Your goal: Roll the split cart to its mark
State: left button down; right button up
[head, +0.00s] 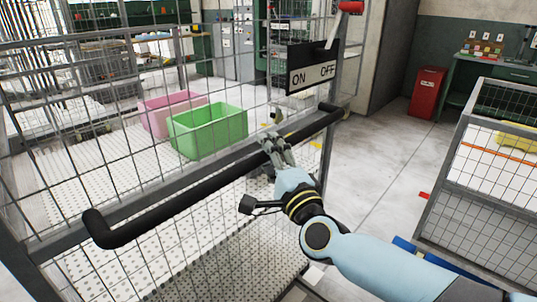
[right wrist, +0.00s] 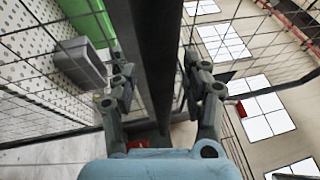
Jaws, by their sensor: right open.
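A grey wire-mesh cart (head: 60,241) with a black push bar (head: 190,197) fills the left and middle of the head view. I take it for the split cart. My right gripper (head: 275,146) is at the bar, right of its middle. In the right wrist view, my open right gripper (right wrist: 161,76) has one finger on each side of a dark bar (right wrist: 158,40). Contact with the bar is not clear. My left gripper is out of view. Which floor marking belongs to the cart cannot be told.
A green bin (head: 207,132) and a pink bin (head: 160,118) show through the mesh. An ON/OFF sign (head: 313,72) stands near the bar's right end. Another mesh cart (head: 480,190) stands at right. A red cabinet (head: 427,93) is behind.

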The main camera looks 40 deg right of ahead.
jog(key=v, duration=1.2)
